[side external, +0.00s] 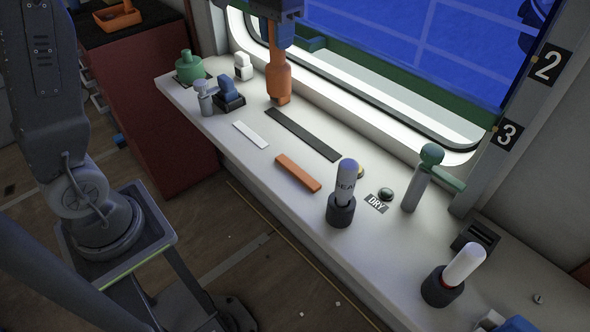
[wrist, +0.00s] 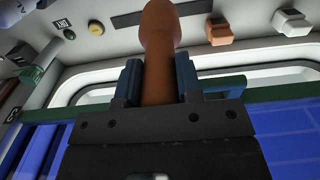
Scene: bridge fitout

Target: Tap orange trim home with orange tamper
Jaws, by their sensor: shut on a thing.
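My gripper (side external: 277,12) is shut on the orange tamper (side external: 279,78) at the top of the side view. The tamper hangs upright over the back of the counter, beyond the black strip. In the wrist view the tamper (wrist: 158,50) stands between the two blue-grey fingers (wrist: 158,82). A flat orange strip, which looks like the trim (side external: 298,172), lies on the counter, nearer the front edge and apart from the tamper. I cannot tell how the trim is seated underneath. The tamper's lower end is hard to separate from an orange shape below it.
A long black strip (side external: 302,134) and a white strip (side external: 251,134) lie near the trim. A grey-white cylinder (side external: 345,185), a green-handled post (side external: 418,180) and a white-topped cylinder (side external: 462,265) stand to the right. The wrist view shows an orange block (wrist: 220,31) and a white block (wrist: 291,22).

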